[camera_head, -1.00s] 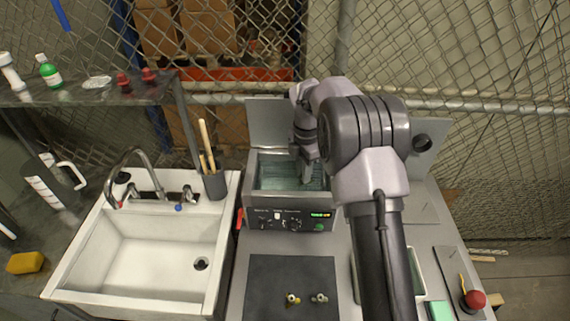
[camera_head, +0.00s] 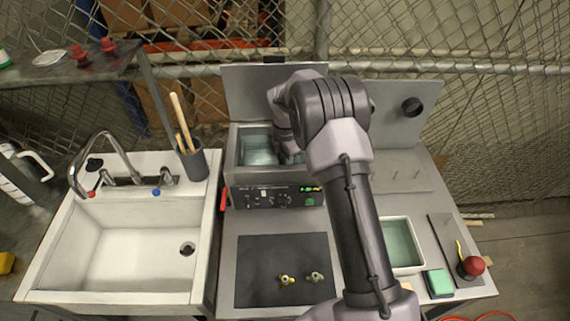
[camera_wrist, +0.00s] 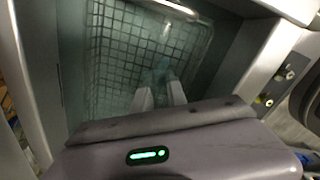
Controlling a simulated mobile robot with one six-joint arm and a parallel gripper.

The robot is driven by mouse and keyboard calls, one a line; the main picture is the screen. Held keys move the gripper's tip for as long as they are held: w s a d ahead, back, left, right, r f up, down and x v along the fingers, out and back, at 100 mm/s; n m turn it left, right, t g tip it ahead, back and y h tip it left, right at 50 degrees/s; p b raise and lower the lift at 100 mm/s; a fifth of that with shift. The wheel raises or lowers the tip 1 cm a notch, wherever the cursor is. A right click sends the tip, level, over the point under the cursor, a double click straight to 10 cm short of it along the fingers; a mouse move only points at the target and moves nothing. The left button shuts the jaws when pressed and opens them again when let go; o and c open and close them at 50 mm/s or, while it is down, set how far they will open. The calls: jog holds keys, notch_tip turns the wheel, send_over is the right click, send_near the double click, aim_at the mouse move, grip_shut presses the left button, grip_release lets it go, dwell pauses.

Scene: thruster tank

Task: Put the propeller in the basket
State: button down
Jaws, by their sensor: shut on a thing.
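The basket (camera_wrist: 110,60) is a wire mesh seen through greenish liquid in the open tank in the wrist view. The tank (camera_head: 270,197) is a grey box with a control panel in the head view. My gripper (camera_wrist: 160,88) reaches down into the tank, over the mesh. Its fingers are shut on a small, blurred teal-grey shape, the propeller (camera_wrist: 158,74), at the fingertips. Whether the propeller touches the mesh cannot be told. In the head view my arm hides part of the tank, and the propeller is not visible.
A dark mat (camera_head: 260,255) in front of the tank holds a brass-coloured part (camera_head: 286,280) and a grey part (camera_head: 315,277). A sink (camera_head: 125,245) is at left. A white tray (camera_head: 402,268), a green sponge (camera_head: 439,283) and a red knob (camera_head: 472,266) are at right.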

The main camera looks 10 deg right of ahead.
jog(key=shift+f, duration=0.15)
jog(key=c, duration=1.3)
grip_release()
jog(key=shift+c, duration=0.2)
